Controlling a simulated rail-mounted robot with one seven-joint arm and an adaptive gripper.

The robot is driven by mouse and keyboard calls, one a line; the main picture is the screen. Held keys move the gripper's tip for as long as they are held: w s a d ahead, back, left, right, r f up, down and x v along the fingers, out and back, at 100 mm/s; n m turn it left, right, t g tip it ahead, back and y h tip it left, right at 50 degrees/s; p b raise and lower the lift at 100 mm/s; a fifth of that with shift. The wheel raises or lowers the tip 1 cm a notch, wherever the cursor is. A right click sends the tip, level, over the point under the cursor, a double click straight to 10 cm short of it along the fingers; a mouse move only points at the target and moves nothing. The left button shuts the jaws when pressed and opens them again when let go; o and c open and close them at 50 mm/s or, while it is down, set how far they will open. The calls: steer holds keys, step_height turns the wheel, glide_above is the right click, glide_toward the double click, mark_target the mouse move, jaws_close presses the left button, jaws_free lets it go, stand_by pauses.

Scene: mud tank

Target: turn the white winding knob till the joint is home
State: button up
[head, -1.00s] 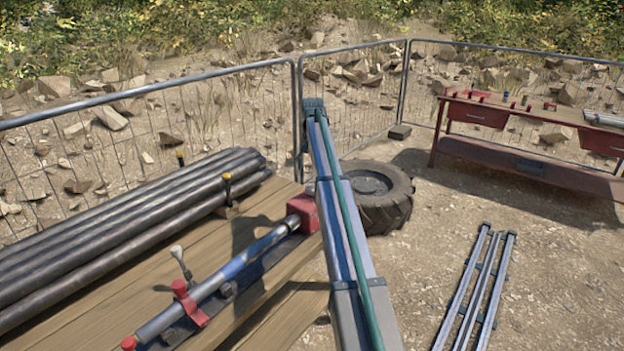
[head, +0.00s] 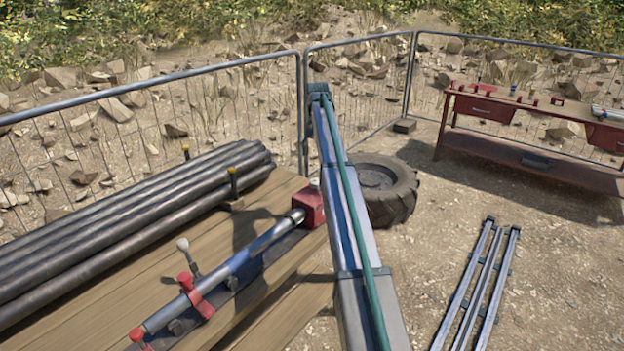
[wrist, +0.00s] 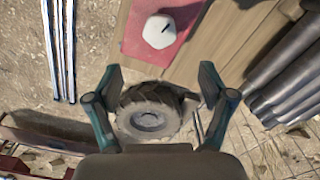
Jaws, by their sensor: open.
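The white winding knob (wrist: 159,31) shows in the wrist view as a pale many-sided cap with a dark mark, on a red block (wrist: 147,50). In the head view the knob (head: 314,184) is a small pale spot on top of the red block (head: 309,206), partly beside my arm. A blue and bare-metal rod (head: 240,258), apparently the joint, runs from this block through a red clamp (head: 197,297). My gripper (wrist: 161,72) is open and empty, its fingers spread below the knob in the picture. In the head view I cannot make out the gripper.
A wooden bench (head: 130,290) carries the rod and several dark pipes (head: 120,215). A tyre (head: 385,190) lies beyond it, metal rails (head: 480,285) lie on the ground at right, and a red workbench (head: 490,105) stands farther back. Mesh fencing encloses the site.

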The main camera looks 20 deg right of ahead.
mark_target(317, 181)
steer(key=shift+s+r+p, duration=0.1)
steer(key=shift+r+p, duration=0.15)
steer(key=shift+p, duration=0.45)
step_height(317, 181, down, 12)
steer(key=p, duration=0.5)
steer(key=shift+f, duration=0.1)
steer(key=c, duration=1.2)
steer(key=shift+o, duration=0.2)
